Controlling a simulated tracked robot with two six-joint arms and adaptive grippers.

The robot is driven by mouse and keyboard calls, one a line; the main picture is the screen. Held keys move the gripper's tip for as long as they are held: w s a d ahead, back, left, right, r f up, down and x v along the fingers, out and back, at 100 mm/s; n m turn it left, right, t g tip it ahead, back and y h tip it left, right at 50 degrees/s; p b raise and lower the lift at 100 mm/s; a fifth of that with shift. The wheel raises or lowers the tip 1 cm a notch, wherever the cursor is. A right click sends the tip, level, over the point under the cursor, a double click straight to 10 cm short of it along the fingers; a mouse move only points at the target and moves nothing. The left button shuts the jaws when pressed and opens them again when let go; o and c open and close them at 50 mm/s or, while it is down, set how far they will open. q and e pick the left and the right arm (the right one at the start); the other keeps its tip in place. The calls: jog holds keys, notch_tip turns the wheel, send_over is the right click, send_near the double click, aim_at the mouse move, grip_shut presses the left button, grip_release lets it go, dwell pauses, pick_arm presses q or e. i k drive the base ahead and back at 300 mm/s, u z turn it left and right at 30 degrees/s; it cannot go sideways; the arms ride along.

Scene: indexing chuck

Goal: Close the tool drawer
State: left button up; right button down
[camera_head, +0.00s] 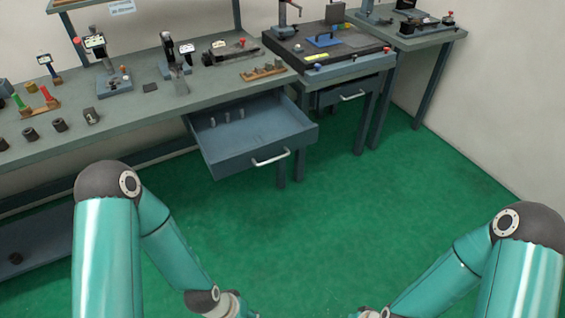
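The tool drawer (250,150) is blue-grey and stands pulled well out from under the long workbench. A pale bar handle (271,157) is on its front. Several small grey cylinders (227,117) stand inside it toward the back left. My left arm comes in from the lower left and my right arm from the lower right. Both arms are well in front of the drawer and apart from it.
The workbench (150,120) carries clamps, gauges and small dark parts. A second, closed drawer (345,95) with a pale handle is under the dark-topped station to the right. Bench legs stand right of the open drawer. The green floor (370,210) in front is clear.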

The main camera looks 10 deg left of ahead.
aim_at(271, 129)
jog(key=i, duration=0.95)
jog(key=u, duration=0.05)
